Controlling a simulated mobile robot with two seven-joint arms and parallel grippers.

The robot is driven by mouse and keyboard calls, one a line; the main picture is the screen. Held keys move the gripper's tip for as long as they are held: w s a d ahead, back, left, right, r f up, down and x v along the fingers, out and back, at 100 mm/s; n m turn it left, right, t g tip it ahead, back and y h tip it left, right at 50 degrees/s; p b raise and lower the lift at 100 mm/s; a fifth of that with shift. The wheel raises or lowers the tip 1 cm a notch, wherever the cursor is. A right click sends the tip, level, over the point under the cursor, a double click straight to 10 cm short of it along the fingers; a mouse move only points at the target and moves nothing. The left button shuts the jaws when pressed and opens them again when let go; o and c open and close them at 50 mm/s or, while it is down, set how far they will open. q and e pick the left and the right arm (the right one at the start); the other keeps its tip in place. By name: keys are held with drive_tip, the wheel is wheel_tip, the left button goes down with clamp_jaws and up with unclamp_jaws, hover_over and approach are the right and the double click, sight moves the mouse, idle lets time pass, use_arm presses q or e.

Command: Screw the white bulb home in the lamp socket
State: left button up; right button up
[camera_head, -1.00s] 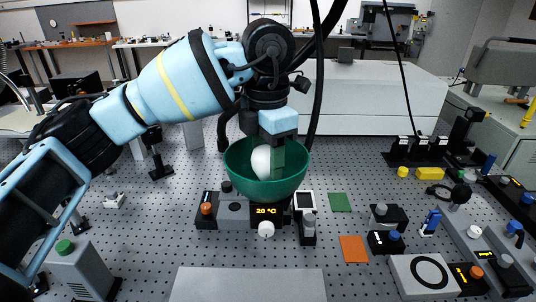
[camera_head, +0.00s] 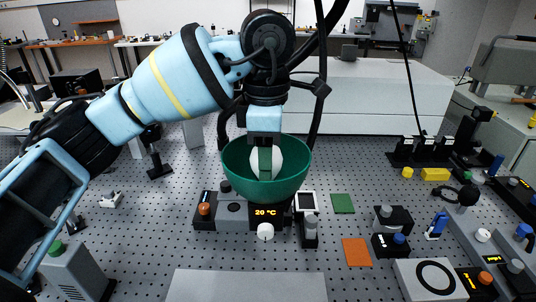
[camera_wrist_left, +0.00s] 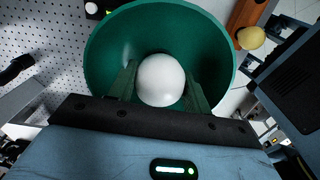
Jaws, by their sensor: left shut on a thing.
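The white bulb (camera_head: 281,157) sits inside the green bowl-shaped shade (camera_head: 266,190), and it also shows in the left wrist view (camera_wrist_left: 160,80). My left gripper (camera_head: 265,163) points straight down into the shade and is shut on the bulb. One green finger stands in front of the bulb in the head view. In the left wrist view the fingers (camera_wrist_left: 160,88) flank the bulb on both sides. The lamp socket and the lower end of the bulb are hidden by the shade and the bulb itself, so I cannot tell how deep the bulb sits. My right gripper is not in view.
Green (camera_head: 343,203) and orange (camera_head: 356,251) squares lie to the right. Bare perforated table (camera_head: 145,240) shows to the left.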

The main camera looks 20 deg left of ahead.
use_arm(q)
drive_tip(key=shift+r+m, duration=0.2)
drive_tip(key=shift+m, duration=0.5)
drive_tip(key=shift+c, duration=0.6)
drive_tip(key=o, duration=1.2)
drive_tip(key=shift+c, duration=0.2)
drive_tip(key=o, duration=0.4)
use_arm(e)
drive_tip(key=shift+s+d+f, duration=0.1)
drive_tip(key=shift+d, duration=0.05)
use_arm(q)
drive_tip(key=shift+f, duration=0.1)
drive_tip(key=shift+r, duration=3.95)
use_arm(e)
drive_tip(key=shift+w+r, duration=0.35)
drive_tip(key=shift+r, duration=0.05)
use_arm(q)
wheel_tip(320, 180, up, 4)
drive_tip(key=shift+r+p, duration=0.1)
drive_tip(key=shift+p, duration=1)
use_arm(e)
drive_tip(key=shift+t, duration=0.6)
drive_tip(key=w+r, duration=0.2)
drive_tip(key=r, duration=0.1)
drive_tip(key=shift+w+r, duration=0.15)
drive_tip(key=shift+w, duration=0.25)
